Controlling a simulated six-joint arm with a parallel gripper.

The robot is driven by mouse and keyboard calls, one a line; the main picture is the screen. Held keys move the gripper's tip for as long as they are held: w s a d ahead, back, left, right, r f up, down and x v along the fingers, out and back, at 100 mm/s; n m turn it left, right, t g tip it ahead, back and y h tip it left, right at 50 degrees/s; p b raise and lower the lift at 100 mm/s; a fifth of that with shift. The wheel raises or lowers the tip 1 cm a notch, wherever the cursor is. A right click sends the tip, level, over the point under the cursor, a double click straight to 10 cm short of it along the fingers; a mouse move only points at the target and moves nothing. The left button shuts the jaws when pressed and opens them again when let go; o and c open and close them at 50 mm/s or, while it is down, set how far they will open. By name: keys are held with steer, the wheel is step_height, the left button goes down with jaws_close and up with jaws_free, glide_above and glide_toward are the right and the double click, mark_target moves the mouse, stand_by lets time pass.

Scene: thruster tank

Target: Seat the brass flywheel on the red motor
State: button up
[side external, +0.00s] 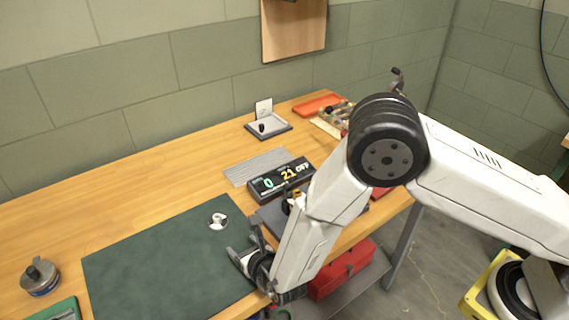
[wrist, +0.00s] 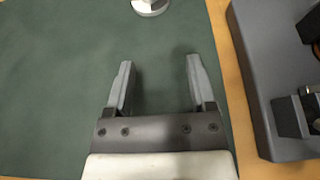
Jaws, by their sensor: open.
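My gripper (side external: 245,258) is open and empty, low over the right part of the green mat. Its two fingers (wrist: 157,85) stand apart in the wrist view, with only bare mat between them. A small silvery-white round part (side external: 218,220) lies on the mat beyond the fingers; it is cut off at the top edge of the wrist view (wrist: 150,6). A dark grey fixture (wrist: 262,60) stands right of the gripper, bearing dark and brownish parts. My arm hides much of it in the side view. I cannot clearly make out the brass flywheel or the red motor.
The green mat (side external: 150,265) is mostly clear. A display box (side external: 281,180) reading "0", "21" and "OFF" stands behind the fixture, near a grey ribbed plate (side external: 258,167). A metal canister (side external: 40,277) stands at left. A red toolbox (side external: 342,270) sits below the bench.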

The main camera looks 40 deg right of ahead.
steer(key=v, duration=0.8)
step_height(320, 180, up, 16)
stand_by(0.8)
steer(key=shift+w+f, duration=0.1)
steer(key=shift+f, duration=0.05)
stand_by(0.5)
steer(key=s+d+f+m+g, duration=0.1)
steer(key=s+d+m+g, duration=0.2)
steer(key=d+m, duration=0.5)
steer(key=s+d+f+m+g, duration=0.2)
steer(key=d+m, duration=0.7)
steer(key=m, duration=0.7)
steer(key=s+d+f+m+g, duration=0.1)
steer(key=s+d+m+g, duration=0.4)
steer(key=d+m, duration=0.4)
steer(key=m+g, duration=0.1)
steer(key=m, duration=0.1)
steer(key=shift+d+f+m, duration=0.2)
steer(key=shift+m, duration=0.2)
